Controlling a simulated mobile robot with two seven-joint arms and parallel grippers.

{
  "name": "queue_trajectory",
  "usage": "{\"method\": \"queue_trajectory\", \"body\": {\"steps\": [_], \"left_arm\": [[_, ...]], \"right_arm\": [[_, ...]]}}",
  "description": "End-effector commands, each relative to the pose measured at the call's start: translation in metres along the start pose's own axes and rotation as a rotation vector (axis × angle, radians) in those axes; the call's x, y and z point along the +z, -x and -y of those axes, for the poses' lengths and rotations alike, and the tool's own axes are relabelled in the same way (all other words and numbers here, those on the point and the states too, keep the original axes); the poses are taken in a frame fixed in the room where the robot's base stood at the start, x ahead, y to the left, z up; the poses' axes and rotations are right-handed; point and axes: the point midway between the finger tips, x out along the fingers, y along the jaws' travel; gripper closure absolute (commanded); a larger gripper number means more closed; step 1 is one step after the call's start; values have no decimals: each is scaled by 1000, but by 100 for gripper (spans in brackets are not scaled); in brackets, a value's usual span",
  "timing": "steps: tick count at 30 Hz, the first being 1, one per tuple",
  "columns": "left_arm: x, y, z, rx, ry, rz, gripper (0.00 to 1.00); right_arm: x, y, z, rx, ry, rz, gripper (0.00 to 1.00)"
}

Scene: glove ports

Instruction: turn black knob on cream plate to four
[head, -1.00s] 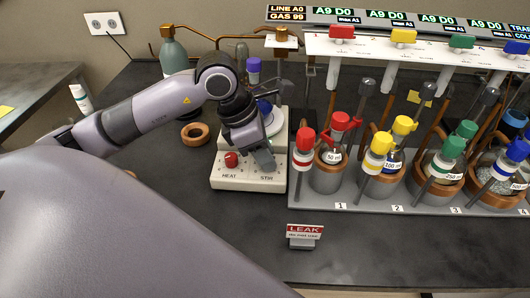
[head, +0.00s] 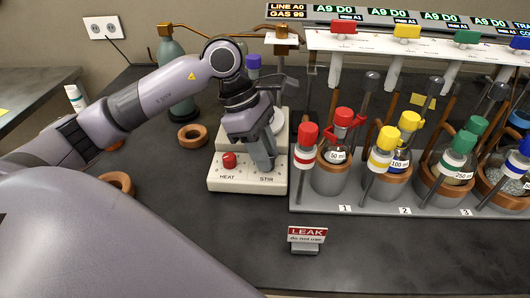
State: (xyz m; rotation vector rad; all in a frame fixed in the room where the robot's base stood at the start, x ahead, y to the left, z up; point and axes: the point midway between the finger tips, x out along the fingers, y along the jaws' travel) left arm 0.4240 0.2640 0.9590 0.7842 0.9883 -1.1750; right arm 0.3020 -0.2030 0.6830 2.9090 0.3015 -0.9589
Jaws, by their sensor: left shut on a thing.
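The cream plate (head: 212,184) is the front panel of a stirring hotplate, left of the flask rack. A red knob (head: 229,160) sits above the HEAT label at its left. My left gripper (head: 264,167) points down over the right half, just above the STIR label. It is shut there on what looks like the black knob, which its fingers and body hide. The knob's pointer and dial marks cannot be read. My right gripper is out of view.
A rack with capped flasks (head: 334,152) stands close to the right of the plate. A LEAK sign (head: 306,236) stands in front. A green bottle (head: 172,62) and a brown ring (head: 193,136) are behind left.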

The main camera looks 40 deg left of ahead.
Motion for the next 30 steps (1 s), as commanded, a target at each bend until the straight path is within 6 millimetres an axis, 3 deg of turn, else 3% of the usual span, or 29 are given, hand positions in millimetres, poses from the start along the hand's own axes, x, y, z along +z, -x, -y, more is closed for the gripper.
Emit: {"method": "queue_trajectory", "body": {"steps": [11,12,14,15,24,30], "left_arm": [[0,1,-1,1,-5,0,100],[0,1,-1,1,-4,0,68],[0,1,-1,1,-4,0,49],[0,1,-1,1,-4,0,46],[0,3,-1,1,-4,0,46],[0,29,-1,5,-4,1,46]], "right_arm": [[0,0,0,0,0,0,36],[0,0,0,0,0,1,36],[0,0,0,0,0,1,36],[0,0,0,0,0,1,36],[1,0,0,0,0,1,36],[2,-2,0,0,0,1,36]]}}
